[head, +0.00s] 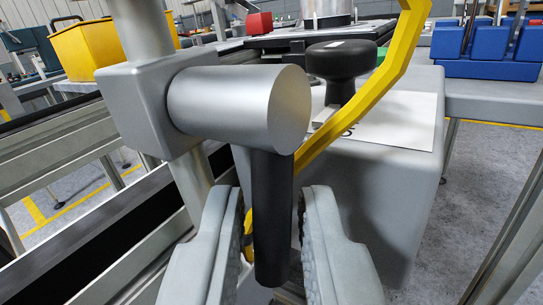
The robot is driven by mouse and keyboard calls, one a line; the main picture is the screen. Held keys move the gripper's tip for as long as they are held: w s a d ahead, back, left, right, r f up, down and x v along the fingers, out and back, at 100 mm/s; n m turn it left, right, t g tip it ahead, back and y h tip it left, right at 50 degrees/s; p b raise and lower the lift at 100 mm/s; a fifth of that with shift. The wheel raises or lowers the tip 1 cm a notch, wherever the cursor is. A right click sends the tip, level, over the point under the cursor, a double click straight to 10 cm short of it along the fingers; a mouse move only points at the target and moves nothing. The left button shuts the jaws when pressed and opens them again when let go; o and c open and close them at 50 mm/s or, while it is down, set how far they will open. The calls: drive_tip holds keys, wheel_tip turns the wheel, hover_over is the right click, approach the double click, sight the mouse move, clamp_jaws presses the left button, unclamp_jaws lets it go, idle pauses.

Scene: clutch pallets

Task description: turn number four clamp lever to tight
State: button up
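A clamp with a silver cylindrical hub (240,108) sits on a grey block (133,105) around an upright post. Its black lever handle (272,215) hangs almost straight down from the hub. My gripper (275,245) is open, with one finger on each side of the lever's lower part. Narrow gaps show between the fingers and the lever, so it does not look gripped. I see no number four or tight mark on this clamp.
A grey box (400,185) with a white card, black knob (342,62) and yellow bent bar (395,65) stands close behind on the right. A metal rail (60,225) runs on the left. A yellow bin (85,50) and blue bins (490,50) stand farther back.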

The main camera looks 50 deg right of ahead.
drive_tip(key=shift+w+d, duration=0.35)
drive_tip(key=shift+d, duration=0.1)
clamp_jaws()
drive_tip(key=shift+d+f+n+t+h, duration=0.15)
drive_tip(key=shift+d+n+t+h, duration=0.05)
drive_tip(key=shift+n+t+h, duration=0.1)
drive_tip(key=shift+d+n+t+h, duration=0.3)
drive_tip(key=shift+n+t+h, duration=0.2)
drive_tip(key=shift+n+t, duration=0.1)
unclamp_jaws()
drive_tip(key=shift+a, duration=0.1)
